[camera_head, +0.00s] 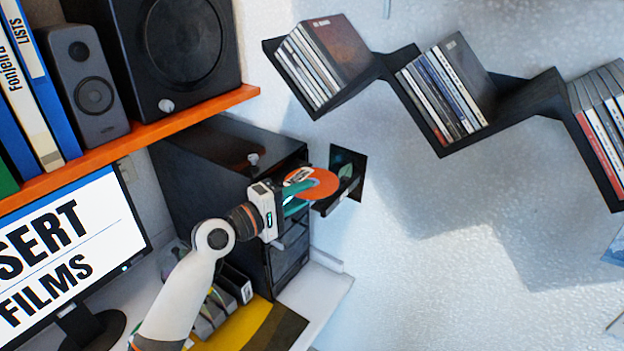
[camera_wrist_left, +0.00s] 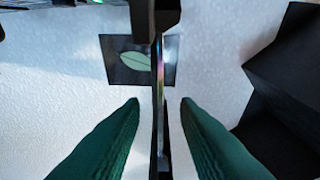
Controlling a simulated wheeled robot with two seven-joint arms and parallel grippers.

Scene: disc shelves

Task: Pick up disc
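The left gripper's fingertips (camera_wrist_left: 160,101) stand on either side of this line, with a visible gap on each side. The left gripper is open. My right gripper is in no view.
A dark picture with a leaf (camera_wrist_left: 122,68) is on the white wall behind. A black zigzag shelf (camera_head: 515,92) with cases hangs at upper right. An orange shelf (camera_head: 150,134) carries speakers and binders. A monitor (camera_head: 70,250) stands at lower left.

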